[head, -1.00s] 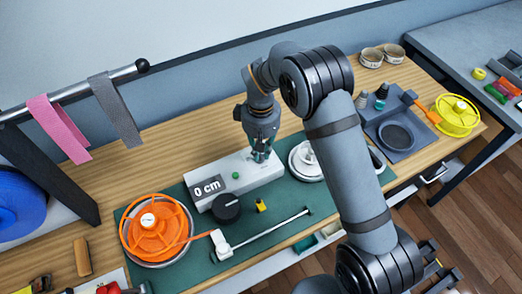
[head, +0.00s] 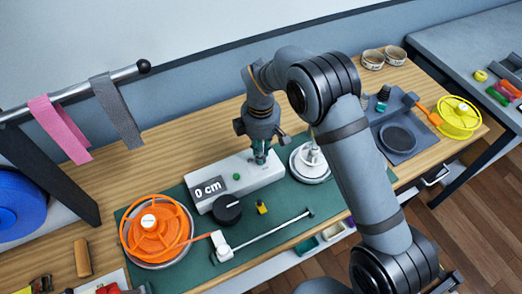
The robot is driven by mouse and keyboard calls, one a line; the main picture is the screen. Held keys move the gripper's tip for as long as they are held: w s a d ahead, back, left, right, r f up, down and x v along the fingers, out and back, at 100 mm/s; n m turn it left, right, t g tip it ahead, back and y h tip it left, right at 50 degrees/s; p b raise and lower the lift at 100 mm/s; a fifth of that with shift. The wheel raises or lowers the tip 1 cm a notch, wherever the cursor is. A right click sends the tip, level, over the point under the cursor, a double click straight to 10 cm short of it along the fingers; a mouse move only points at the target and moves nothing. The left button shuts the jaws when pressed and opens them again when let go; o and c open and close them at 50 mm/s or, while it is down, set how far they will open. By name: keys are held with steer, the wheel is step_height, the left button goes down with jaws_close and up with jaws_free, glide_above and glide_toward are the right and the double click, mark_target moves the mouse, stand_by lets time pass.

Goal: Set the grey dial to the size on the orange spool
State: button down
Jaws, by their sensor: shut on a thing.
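The white box (head: 262,179) stands on the green mat, with a display (head: 208,189) reading "0 cm" and a green button (head: 236,177). My gripper (head: 260,158) points down over the box's right part, its fingers shut on what seems to be the grey dial; the fingers hide the dial, so its setting cannot be read. The orange spool (head: 155,228) lies on a round metal plate at the left of the mat, with a white hub. An orange strap end leads from it to a white clip (head: 221,245). No size is readable on the spool.
A dark round knob (head: 226,210) with a light mark sits at the box's front, beside a small yellow piece (head: 262,207). A white round stand (head: 311,165) is right of the box. A thin rod (head: 272,231) lies in front. A yellow spool (head: 457,117) is far right.

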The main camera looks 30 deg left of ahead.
steer(key=shift+n, duration=0.3)
steer(key=c, duration=1.7)
jaws_free()
steer(key=shift+c, duration=0.2)
steer(key=shift+o, duration=0.4)
step_height(320, 180, up, 12)
